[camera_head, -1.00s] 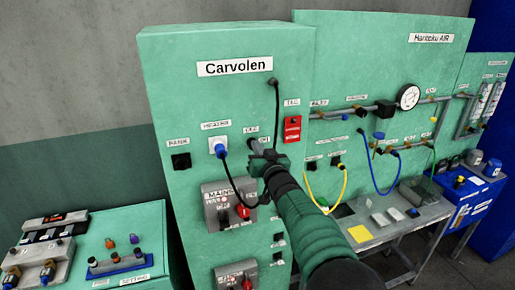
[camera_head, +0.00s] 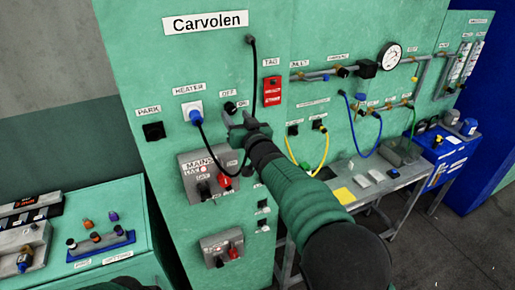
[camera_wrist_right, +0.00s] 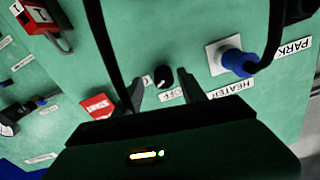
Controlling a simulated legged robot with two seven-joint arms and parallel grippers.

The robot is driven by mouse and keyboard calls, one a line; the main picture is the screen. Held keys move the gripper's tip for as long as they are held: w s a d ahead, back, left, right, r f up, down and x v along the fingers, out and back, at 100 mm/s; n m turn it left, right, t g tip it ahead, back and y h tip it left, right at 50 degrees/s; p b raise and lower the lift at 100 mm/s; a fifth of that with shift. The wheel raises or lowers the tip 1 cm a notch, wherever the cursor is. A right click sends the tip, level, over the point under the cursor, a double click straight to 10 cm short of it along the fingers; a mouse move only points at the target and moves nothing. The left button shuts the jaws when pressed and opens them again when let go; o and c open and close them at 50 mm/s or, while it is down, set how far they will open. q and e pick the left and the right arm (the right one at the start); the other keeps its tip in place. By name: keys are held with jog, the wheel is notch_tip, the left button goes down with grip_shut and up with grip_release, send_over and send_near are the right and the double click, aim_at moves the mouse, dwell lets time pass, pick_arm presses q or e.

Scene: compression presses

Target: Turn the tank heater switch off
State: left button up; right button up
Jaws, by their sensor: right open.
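The heater switch is a small black round knob (camera_wrist_right: 163,76) on the green Carvolen panel, with an OFF label (camera_wrist_right: 172,94) beside it. It has a pale mark, but I cannot tell surely which label it points to. In the head view the OFF label (camera_head: 228,93) shows just above my right gripper (camera_head: 240,122), which largely covers the switch area. In the right wrist view my right gripper (camera_wrist_right: 162,88) is open, its two fingers on either side of the knob, with nothing held. I cannot tell contact. My left gripper is not in view.
A blue plug (camera_wrist_right: 237,62) sits in the white HEATER socket (camera_head: 192,112) beside the switch. Its black cable hangs near my gripper. A red tag box (camera_head: 272,91) is to the right, the MAINS box (camera_head: 208,175) below. Another black cable hangs from above.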

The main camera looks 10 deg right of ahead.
pick_arm(q)
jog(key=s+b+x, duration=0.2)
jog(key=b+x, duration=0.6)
jog(key=b, duration=0.1)
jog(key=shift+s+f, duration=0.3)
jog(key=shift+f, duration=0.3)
pick_arm(e)
jog(key=v, duration=1.7)
jog(key=shift+r, duration=0.3)
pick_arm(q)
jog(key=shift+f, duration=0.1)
pick_arm(e)
jog(key=shift+s+a, duration=0.15)
